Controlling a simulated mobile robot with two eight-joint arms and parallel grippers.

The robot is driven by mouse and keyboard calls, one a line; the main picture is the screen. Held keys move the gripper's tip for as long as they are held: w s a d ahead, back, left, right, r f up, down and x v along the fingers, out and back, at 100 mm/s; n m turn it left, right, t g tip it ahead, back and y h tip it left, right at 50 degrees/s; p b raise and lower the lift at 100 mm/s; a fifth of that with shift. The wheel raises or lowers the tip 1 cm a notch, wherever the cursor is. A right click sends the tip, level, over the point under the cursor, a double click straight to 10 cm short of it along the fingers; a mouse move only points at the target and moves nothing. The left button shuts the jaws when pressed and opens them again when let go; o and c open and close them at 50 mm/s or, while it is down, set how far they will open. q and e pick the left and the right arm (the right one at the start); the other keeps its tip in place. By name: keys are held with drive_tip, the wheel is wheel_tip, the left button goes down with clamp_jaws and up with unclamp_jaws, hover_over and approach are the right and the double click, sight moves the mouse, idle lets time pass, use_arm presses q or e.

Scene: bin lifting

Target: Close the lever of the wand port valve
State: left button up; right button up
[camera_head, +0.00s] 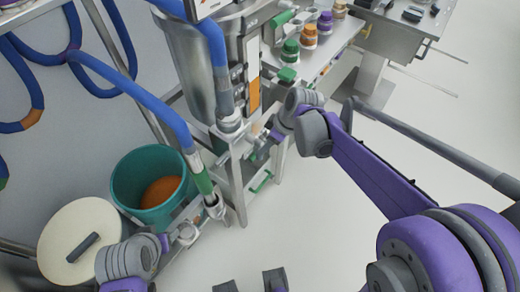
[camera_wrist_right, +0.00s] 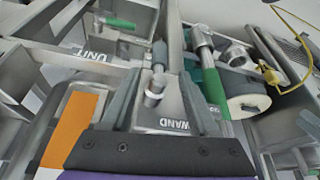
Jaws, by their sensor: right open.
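In the right wrist view, a metal plate marked WAND (camera_wrist_right: 174,124) carries a short metal fitting (camera_wrist_right: 155,85). My right gripper (camera_wrist_right: 158,90) is open, with one finger on each side of the fitting and the lever outside the right finger. I cannot tell whether the fingers touch anything. In the head view my right gripper (camera_head: 262,143) is at the metal stand below the vessel. My left gripper (camera_head: 187,234) is at lower left, near the green-gripped wand (camera_head: 204,181); its jaw state is unclear.
A teal bin (camera_head: 125,190) with orange contents stands at left, beside a round cream lid (camera_head: 75,240). A steel vessel (camera_head: 190,60) stands behind. Blue hoses (camera_head: 110,75) cross the left. Jars (camera_head: 309,36) line a bench at the back.

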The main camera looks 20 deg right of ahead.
drive_tip(key=x, duration=0.6)
drive_tip(key=shift+w+f+b, duration=0.2)
drive_tip(key=shift+f+b, duration=0.1)
clamp_jaws()
idle(1.1)
